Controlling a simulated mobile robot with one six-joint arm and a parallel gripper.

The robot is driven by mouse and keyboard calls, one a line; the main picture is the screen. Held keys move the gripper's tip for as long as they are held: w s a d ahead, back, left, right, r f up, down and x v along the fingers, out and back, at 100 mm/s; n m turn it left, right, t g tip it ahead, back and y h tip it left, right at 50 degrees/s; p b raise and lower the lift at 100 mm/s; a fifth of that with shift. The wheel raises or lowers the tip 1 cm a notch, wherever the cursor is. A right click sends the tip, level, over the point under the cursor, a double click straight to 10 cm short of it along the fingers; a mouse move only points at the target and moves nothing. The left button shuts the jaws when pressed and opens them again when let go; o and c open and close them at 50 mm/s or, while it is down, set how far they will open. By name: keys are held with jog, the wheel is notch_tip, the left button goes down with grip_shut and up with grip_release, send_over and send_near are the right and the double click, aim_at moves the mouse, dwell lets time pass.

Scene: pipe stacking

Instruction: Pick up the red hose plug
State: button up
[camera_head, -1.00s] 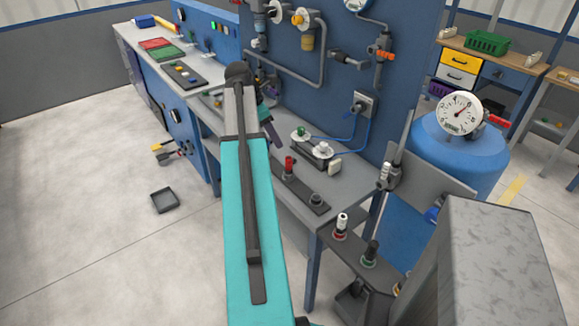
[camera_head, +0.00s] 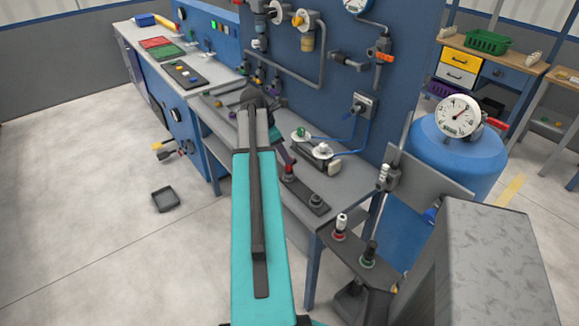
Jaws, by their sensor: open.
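The red hose plug (camera_head: 289,170) stands upright on a dark strip (camera_head: 304,193) near the front of the grey workbench. Its upper part is covered by my gripper (camera_head: 287,163), which reaches down to it from the upper left. The jaws are open and very small in this view. I cannot tell whether they are around the plug or just beside it. My arm hides part of the bench to the left.
A dark grey fitting (camera_head: 317,202) stands on the same strip, close to the right. A block with white and green valves (camera_head: 316,150) and blue hoses sits just behind. A lower bracket (camera_head: 345,248) carries more fittings. Pipework covers the blue panel (camera_head: 345,95) behind.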

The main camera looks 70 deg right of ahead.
aim_at(289, 168)
jog(key=shift+f, duration=0.1)
dwell(0.3)
jog(key=shift+p+x, duration=0.7)
jog(key=shift+x, duration=0.45)
jog(key=shift+p+x, duration=0.35)
jog(key=shift+x, duration=1.05)
jog(key=shift+s, duration=0.1)
grip_shut()
